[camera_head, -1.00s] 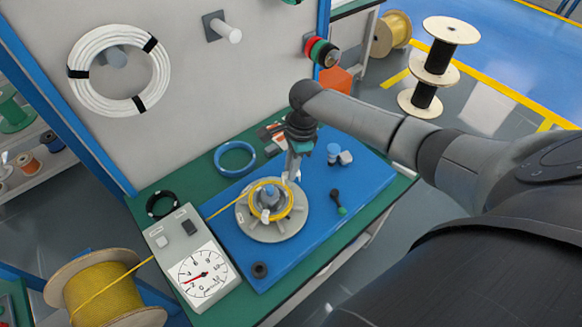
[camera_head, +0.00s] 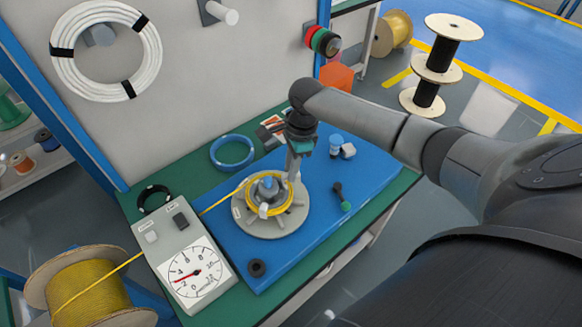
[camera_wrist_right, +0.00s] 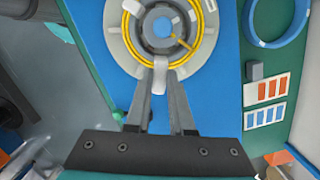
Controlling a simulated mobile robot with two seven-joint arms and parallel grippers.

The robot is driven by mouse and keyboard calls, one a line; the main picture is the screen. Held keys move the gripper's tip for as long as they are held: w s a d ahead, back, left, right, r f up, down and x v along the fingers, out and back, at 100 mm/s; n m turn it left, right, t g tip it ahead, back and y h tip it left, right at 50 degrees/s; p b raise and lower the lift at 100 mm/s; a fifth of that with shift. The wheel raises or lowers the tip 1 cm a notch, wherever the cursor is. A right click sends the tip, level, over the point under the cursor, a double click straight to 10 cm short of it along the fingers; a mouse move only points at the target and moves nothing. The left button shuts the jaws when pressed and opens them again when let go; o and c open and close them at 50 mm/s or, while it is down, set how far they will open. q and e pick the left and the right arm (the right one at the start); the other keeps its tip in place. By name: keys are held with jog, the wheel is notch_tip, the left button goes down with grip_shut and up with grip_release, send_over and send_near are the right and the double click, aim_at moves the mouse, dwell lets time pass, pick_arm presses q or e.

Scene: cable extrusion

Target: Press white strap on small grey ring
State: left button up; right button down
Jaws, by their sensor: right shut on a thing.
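A round grey winding disc (camera_head: 240,222) sits on the blue board and carries a coil of yellow cable (camera_head: 254,206). A small grey ring (camera_wrist_right: 144,29) surrounds the blue-capped hub inside the coil. A white strap (camera_wrist_right: 161,67) lies across the coil's near side in the right wrist view. My right gripper (camera_wrist_right: 160,78) is shut on this strap, its fingertips close together at the coil's edge. In the head view my right gripper (camera_head: 292,176) reaches down at the disc's back right side. Another white strap (camera_head: 263,210) crosses the front of the coil. My left gripper is not in view.
A gauge box (camera_head: 160,262) stands left of the blue board (camera_head: 225,250). A yellow cable runs from a spool (camera_head: 92,297) to the disc.

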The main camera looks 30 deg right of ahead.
aim_at(291, 184)
jog(key=shift+f, duration=0.1)
jog(key=shift+f, duration=1.4)
jog(key=shift+f, duration=0.55)
jog(key=shift+s+f+p, duration=0.2)
jog(key=shift+s+p, duration=0.05)
jog(key=shift+p, duration=0.35)
dwell(1.4)
jog(key=c, duration=0.7)
grip_release()
jog(key=shift+w+r, duration=0.1)
jog(key=shift+w, duration=0.1)
